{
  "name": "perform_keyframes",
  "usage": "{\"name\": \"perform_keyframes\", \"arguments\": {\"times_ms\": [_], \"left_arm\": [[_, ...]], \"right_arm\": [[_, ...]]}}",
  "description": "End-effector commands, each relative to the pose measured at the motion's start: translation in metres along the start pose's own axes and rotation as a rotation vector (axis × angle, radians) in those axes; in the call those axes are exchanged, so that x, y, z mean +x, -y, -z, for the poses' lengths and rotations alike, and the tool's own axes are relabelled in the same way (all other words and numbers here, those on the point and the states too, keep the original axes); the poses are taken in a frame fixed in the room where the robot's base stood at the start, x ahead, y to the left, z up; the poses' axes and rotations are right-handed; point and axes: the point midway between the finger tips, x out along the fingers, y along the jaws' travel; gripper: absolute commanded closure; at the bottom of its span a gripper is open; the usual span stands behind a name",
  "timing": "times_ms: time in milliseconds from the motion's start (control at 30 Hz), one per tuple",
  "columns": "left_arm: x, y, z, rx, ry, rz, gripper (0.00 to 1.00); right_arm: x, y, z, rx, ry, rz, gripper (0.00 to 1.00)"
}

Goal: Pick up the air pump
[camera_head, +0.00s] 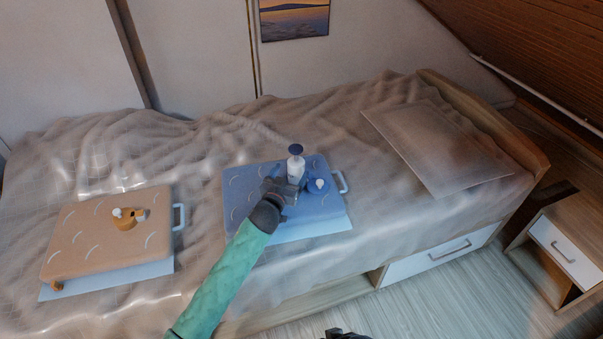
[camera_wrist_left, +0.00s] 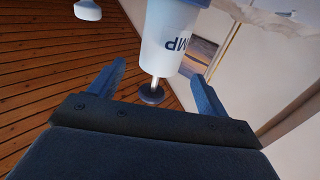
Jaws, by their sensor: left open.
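The air pump (camera_head: 296,168) is a white cylinder with a dark blue round handle on top. It stands upright on the blue mattress-like block on the bed. In the left wrist view the pump (camera_wrist_left: 172,38) shows large, with part of its lettering, its thin rod and its dark knob. My left gripper (camera_head: 284,188) is at the pump's near left side. Its jaws (camera_wrist_left: 160,72) are open, with the pump between them in the picture; I cannot tell whether they touch it. A dark part at the head view's bottom edge may be my right gripper (camera_head: 343,335); its jaws are not clear.
The blue block (camera_head: 240,190) has a grey handle and also bears a blue item with a white knob (camera_head: 318,186), close right of the pump. An orange block (camera_head: 75,240) with an orange item (camera_head: 126,219) lies left. A flat panel (camera_head: 435,150) lies right.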

Motion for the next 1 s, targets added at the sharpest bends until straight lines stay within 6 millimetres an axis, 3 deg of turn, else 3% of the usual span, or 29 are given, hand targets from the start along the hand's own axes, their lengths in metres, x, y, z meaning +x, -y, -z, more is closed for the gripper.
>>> {"name": "perform_keyframes", "arguments": {"times_ms": [200,333,500,767,800,1000], "left_arm": [[0.021,-0.001,0.003,0.000,0.000,0.001,0.23],[0.039,-0.002,0.004,0.000,0.001,0.001,0.23],[0.055,-0.002,0.002,0.001,0.001,0.001,0.23],[0.058,-0.002,0.001,0.000,0.001,0.001,0.23],[0.058,-0.002,0.001,0.000,0.001,0.001,0.25],[0.058,-0.002,0.001,0.000,0.001,0.001,0.64]], "right_arm": [[-0.011,0.003,0.002,-0.001,0.020,0.001,1.00],[-0.038,0.006,0.013,-0.005,0.028,0.002,1.00],[-0.045,0.008,0.013,-0.006,0.040,0.003,1.00],[-0.046,0.008,0.013,-0.006,0.042,0.003,1.00],[-0.046,0.008,0.013,-0.006,0.042,0.003,1.00],[-0.046,0.008,0.013,-0.006,0.042,0.004,1.00]]}}
